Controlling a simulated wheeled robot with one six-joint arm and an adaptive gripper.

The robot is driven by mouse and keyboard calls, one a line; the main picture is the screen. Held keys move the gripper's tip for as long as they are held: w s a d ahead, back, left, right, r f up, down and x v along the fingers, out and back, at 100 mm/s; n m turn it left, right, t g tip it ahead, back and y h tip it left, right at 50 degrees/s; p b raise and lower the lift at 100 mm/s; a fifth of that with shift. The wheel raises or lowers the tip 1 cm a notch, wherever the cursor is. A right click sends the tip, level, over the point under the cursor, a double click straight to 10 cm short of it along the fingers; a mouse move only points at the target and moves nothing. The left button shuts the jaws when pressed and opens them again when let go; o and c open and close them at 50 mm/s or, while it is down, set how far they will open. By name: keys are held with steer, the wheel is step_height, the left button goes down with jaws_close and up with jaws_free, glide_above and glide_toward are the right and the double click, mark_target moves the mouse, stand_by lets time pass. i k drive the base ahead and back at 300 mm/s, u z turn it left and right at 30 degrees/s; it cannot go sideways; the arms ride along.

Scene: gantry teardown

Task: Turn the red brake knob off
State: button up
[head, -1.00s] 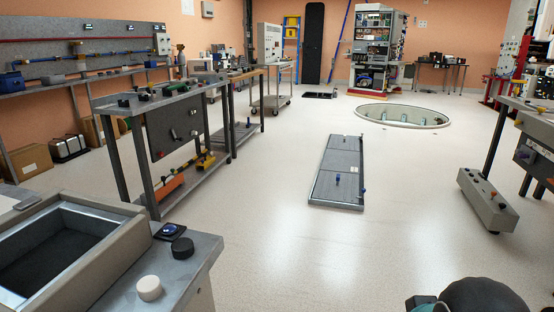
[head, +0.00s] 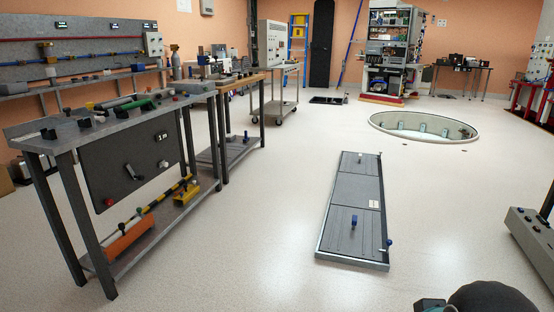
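A small red knob (head: 109,201) sits at the lower left of a dark panel (head: 103,172) on the front of the left workbench. I cannot tell for sure that it is the brake knob, or how it is set. The same panel carries a grey lever (head: 133,172), a pale round knob (head: 164,164) and a small white label (head: 162,137). Only a dark rounded part of my own arm shows at the bottom right. My gripper's fingers are not in view, and nothing of mine touches the panel.
A flat grey floor hatch (head: 350,215) with blue knobs lies ahead on the floor. A round glazed pit (head: 423,126) lies beyond it. A grey control box (head: 535,237) stands at the right edge. The floor between the workbench (head: 100,125) and the hatch is clear.

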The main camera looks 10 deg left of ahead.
mark_target(109, 202)
steer(key=i, duration=1.1)
steer(key=u, duration=2.9)
steer(key=i, duration=1.1)
steer(key=z, duration=1.75)
